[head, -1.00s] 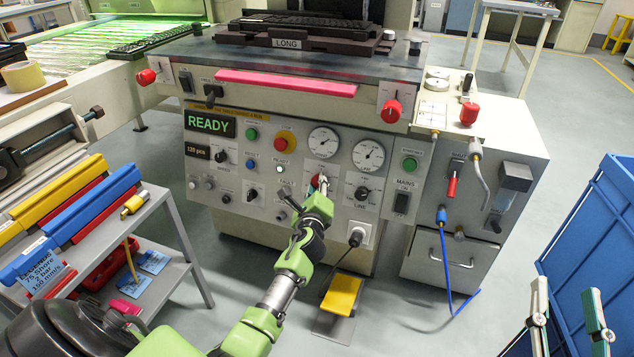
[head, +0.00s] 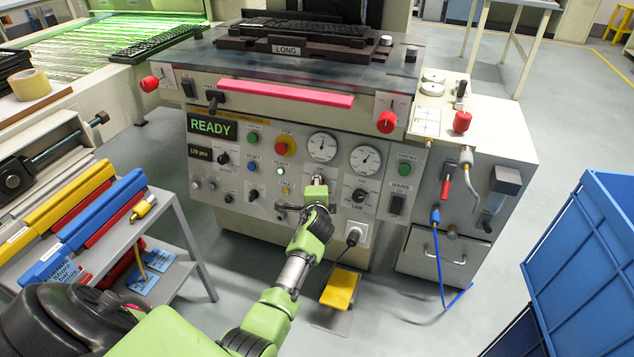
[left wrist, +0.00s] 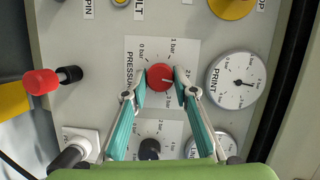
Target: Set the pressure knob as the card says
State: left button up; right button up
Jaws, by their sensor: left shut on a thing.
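The red pressure knob (left wrist: 160,77) sits on its white scale plate (left wrist: 133,47) in the left wrist view. My left gripper (left wrist: 161,93) has its fingertips on either side of the knob, shut on it. A pale mark on the knob points roughly right in that view; its exact setting is hard to read. In the head view my left gripper (head: 316,198) is at the front panel and hides the knob.
The print gauge (left wrist: 237,80) is beside the knob, and a dark line knob (left wrist: 149,149) is close to the gripper. A yellow pedal (head: 341,290) is on the floor below. A blue crate (head: 585,250) stands at right.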

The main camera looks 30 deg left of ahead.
pick_arm(q)
jog(key=shift+n+h+p, duration=0.3)
jog(key=shift+n+p, duration=0.3)
jog(key=shift+n, duration=0.2)
jog(key=shift+g, duration=0.3)
jog(key=o, duration=1.1)
jog(key=v, duration=1.2)
